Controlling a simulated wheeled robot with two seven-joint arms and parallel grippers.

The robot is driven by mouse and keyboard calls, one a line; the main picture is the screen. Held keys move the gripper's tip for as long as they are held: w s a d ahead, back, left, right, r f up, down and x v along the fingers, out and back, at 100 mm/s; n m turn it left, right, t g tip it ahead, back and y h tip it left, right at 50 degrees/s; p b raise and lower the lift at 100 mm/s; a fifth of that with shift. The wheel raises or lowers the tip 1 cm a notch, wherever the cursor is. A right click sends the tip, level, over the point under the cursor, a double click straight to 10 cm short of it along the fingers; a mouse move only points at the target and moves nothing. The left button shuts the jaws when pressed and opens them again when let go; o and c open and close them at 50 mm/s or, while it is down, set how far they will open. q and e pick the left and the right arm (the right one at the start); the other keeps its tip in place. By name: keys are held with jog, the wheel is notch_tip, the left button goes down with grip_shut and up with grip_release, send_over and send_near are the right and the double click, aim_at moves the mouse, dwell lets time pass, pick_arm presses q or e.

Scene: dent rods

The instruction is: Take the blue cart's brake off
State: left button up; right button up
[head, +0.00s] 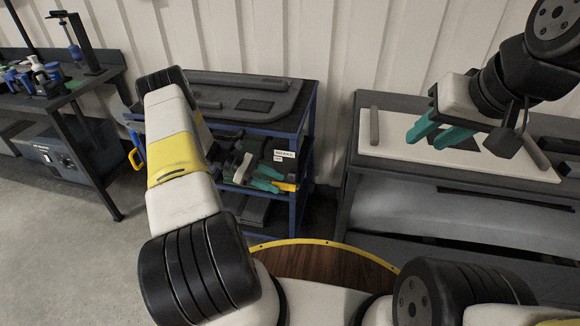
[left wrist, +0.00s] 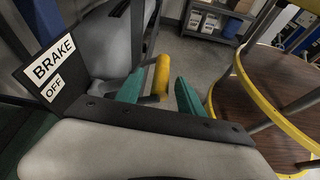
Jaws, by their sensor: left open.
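The blue cart (head: 303,125) stands against the wall, left of centre in the head view. Its white BRAKE OFF label (head: 284,155) also shows at the left of the left wrist view (left wrist: 52,68). A yellow brake lever grip (head: 285,187) lies just beyond my left gripper's teal fingers (head: 268,180). In the left wrist view the yellow grip (left wrist: 161,75) stands between the two open fingers (left wrist: 160,92), with a gap to the right finger; contact on the left is unclear. My right gripper (head: 424,141) is open and empty above the right-hand bench.
A grey bench (head: 345,190) with a white board (head: 385,145) and grey rods stands at right. A dark workbench (head: 60,98) with bottles is at far left. A round wooden surface with a yellow rim (head: 300,242) is in front. Open floor (head: 70,260) lies at lower left.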

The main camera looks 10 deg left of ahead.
pick_arm(q)
jog(key=shift+v, duration=2.15)
